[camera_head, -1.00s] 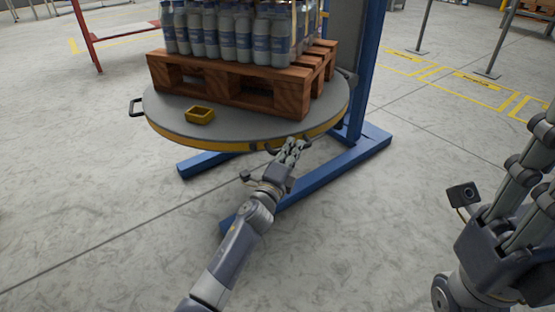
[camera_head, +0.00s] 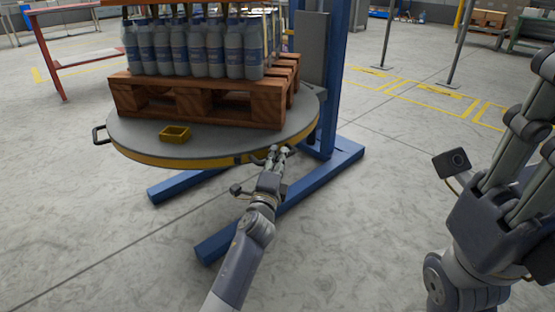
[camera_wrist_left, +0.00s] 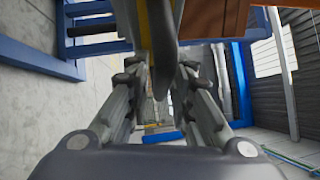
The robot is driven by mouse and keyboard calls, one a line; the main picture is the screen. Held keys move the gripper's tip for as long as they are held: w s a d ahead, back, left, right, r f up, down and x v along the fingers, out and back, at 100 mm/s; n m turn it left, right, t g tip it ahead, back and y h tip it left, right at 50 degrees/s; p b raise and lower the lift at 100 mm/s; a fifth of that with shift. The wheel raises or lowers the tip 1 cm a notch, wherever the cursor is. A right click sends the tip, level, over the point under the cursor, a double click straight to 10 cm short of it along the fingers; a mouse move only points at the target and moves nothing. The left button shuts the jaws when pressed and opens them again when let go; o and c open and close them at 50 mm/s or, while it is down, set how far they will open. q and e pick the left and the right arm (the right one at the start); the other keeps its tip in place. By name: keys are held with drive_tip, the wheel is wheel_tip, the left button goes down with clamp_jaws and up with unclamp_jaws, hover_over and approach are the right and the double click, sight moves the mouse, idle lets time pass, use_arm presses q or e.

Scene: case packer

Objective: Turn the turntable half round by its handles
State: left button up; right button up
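The turntable (camera_head: 125,138) is a round grey disc with a yellow rim, in the head view's left half. A dark handle (camera_head: 99,135) sticks out at its left side. Another dark handle (camera_head: 257,160) is on the near rim beside my left gripper (camera_head: 278,152). In the left wrist view, this dark curved handle (camera_wrist_left: 165,62) stands between the spread fingers of my left gripper (camera_wrist_left: 160,75); contact is not clear. My right gripper (camera_head: 535,90) is raised at the right edge, away from the turntable and partly cut off, so its opening is unclear.
Blue post (camera_head: 335,80) and blue floor beams (camera_head: 325,175) stand behind and below. A red-framed table (camera_head: 75,58) is at left. The foreground floor is clear.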

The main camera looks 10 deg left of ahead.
use_arm(q)
drive_tip(key=shift+d, duration=0.1)
drive_tip(key=s+f, duration=0.1)
drive_tip(key=s, duration=1.1)
drive_tip(key=shift+a+f, duration=0.3)
drive_tip(key=shift+a, duration=0.15)
